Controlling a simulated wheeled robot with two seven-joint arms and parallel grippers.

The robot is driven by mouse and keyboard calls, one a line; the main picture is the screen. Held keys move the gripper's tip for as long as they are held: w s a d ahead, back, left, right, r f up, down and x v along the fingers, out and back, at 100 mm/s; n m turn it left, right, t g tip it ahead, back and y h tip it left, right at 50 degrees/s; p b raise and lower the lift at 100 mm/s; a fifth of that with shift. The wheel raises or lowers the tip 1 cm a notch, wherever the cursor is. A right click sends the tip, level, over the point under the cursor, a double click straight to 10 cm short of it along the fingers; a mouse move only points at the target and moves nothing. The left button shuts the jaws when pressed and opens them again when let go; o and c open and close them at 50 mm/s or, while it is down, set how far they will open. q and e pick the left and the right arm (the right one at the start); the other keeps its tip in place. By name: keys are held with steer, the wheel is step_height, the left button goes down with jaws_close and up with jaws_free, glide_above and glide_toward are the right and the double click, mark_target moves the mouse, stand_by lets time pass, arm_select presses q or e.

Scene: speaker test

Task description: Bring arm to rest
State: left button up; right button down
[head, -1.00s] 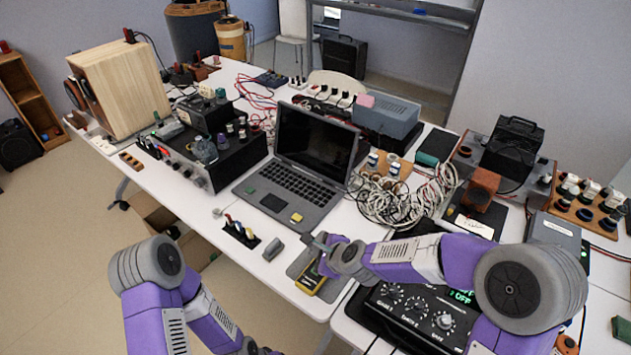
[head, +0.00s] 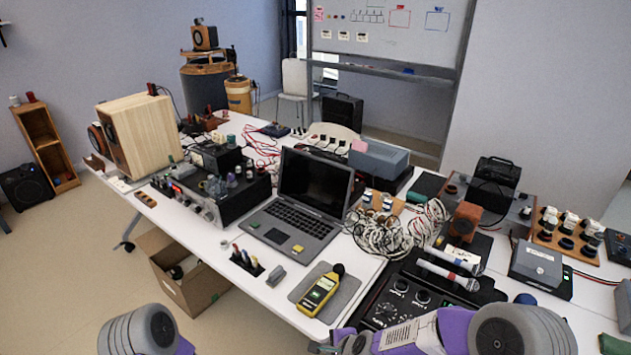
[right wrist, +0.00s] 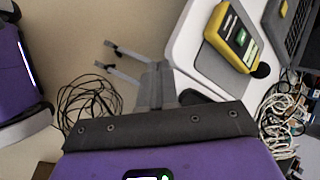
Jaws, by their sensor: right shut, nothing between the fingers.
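My right arm (head: 450,335) lies along the bottom edge of the head view, purple and grey, in front of the table. Its gripper is not clear there. In the right wrist view my right gripper (right wrist: 156,72) is a narrow grey shape, shut and empty, over the floor beside the table's edge. My left arm (head: 145,332) shows only as a grey rounded joint at the bottom left of the head view. Its gripper is out of the picture.
A yellow meter (head: 320,291) lies on a grey mat (head: 344,296) at the near table edge; it also shows in the right wrist view (right wrist: 232,37). A laptop (head: 300,205), tangled cables (head: 385,235) and a black mixer (head: 398,298) stand close. An open cardboard box (head: 190,290) is on the floor.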

steer(key=s+d+f+n+g, duration=0.2)
steer(key=s+d+f+n, duration=0.1)
steer(key=s+f+n, duration=0.3)
steer(key=s+d+f+n+g, duration=0.3)
steer(key=s+f+n, duration=0.4)
steer(key=s+f, duration=0.3)
steer(key=s, duration=0.4)
steer(key=shift+f+p, duration=0.25)
steer(key=shift+p, duration=0.05)
